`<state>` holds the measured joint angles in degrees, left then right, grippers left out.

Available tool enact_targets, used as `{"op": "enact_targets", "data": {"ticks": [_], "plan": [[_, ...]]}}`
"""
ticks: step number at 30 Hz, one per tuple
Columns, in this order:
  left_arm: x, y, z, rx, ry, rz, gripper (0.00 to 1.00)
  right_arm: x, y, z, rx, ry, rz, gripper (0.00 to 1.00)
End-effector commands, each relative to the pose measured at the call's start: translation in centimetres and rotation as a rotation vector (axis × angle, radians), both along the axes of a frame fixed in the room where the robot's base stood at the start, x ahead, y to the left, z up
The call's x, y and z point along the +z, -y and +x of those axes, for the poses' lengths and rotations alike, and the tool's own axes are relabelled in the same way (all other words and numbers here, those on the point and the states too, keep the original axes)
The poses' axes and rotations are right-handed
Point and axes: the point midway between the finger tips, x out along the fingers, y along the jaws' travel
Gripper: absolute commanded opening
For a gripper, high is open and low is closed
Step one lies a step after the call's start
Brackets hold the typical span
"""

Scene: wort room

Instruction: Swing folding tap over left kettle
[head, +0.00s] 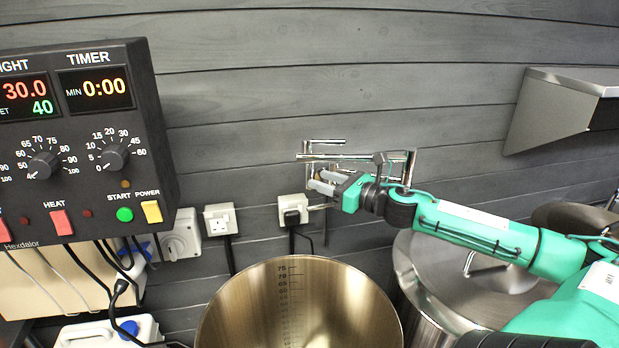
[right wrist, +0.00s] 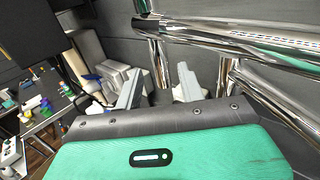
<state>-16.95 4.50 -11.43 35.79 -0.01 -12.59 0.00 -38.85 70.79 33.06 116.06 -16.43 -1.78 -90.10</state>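The chrome folding tap (head: 345,157) is on the wall behind the kettles, with jointed horizontal tubes and vertical pieces. It shows large in the right wrist view (right wrist: 250,50). The left kettle (head: 230,318) is open, with a volume scale inside. My right gripper (head: 316,181) is open at the tap, its fingers pointing left just below the horizontal tube. In the right wrist view a vertical tap tube appears between the fingertips (right wrist: 158,78); I cannot tell whether they touch it. My left gripper is not in view.
A lidded steel kettle (head: 440,295) stands at the right under my right arm. A control panel (head: 75,130) hangs at the left. Sockets (head: 219,219) with cables are on the wall. A steel hood (head: 555,105) juts out at the upper right.

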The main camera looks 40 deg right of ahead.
Motion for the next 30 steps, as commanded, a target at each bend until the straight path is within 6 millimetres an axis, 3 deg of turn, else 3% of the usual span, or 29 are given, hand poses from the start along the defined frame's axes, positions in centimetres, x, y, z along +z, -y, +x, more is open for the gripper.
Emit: {"op": "enact_targets", "data": {"ticks": [15,30], "plan": [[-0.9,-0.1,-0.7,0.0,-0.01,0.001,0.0,0.1,-0.8,3.4,0.0,0.002,0.0,0.4],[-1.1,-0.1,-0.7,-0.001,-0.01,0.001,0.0,0.0,-1.0,4.6,-0.001,-0.001,-0.001,0.4]]}}
